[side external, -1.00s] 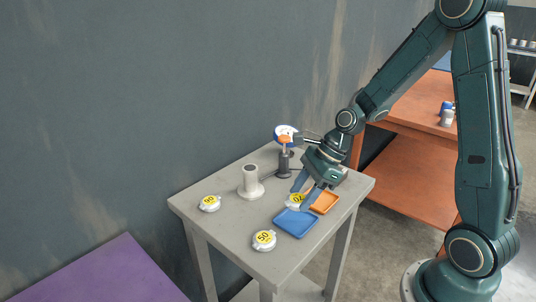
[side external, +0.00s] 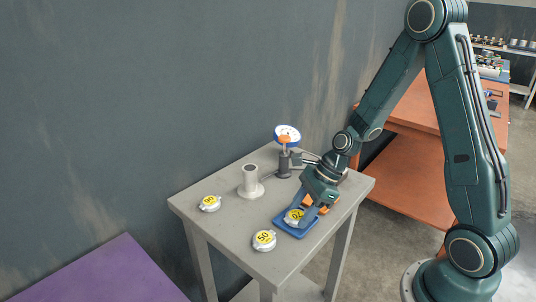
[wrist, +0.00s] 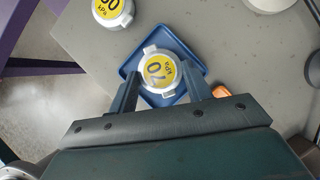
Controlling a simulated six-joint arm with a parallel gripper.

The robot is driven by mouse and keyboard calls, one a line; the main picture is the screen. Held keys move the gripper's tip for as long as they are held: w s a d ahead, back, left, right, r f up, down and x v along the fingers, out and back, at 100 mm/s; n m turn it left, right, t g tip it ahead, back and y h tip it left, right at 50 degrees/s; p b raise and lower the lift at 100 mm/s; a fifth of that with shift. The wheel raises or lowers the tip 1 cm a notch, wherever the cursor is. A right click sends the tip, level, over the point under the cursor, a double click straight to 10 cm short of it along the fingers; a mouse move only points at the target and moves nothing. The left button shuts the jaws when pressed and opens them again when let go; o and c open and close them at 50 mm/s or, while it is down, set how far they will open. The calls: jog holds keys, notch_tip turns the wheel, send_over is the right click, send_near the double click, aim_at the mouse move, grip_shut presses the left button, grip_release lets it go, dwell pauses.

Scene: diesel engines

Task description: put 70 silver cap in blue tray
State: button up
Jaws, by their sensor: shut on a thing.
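The silver cap with a yellow 70 label (wrist: 158,71) is between the fingers of my gripper (wrist: 158,90), which is shut on it. In the side view the cap (side external: 294,216) is over the blue tray (side external: 297,232). In the wrist view the blue tray (wrist: 133,56) shows around the cap on several sides. I cannot tell whether the cap touches the tray floor. My gripper (side external: 301,213) reaches down over the tray from the back right.
A silver cap marked 50 (side external: 264,240) lies left of the tray near the table's front edge. Another yellow-labelled cap (side external: 209,203) lies at the far left. A grey cylinder on a base (side external: 250,183) and a dial gauge stand (side external: 284,160) stand behind.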

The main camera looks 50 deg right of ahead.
jog(key=shift+f, duration=0.1)
jog(key=o, duration=0.8)
jog(key=shift+v, duration=1)
jog(key=v, duration=1)
jog(key=shift+w, duration=0.1)
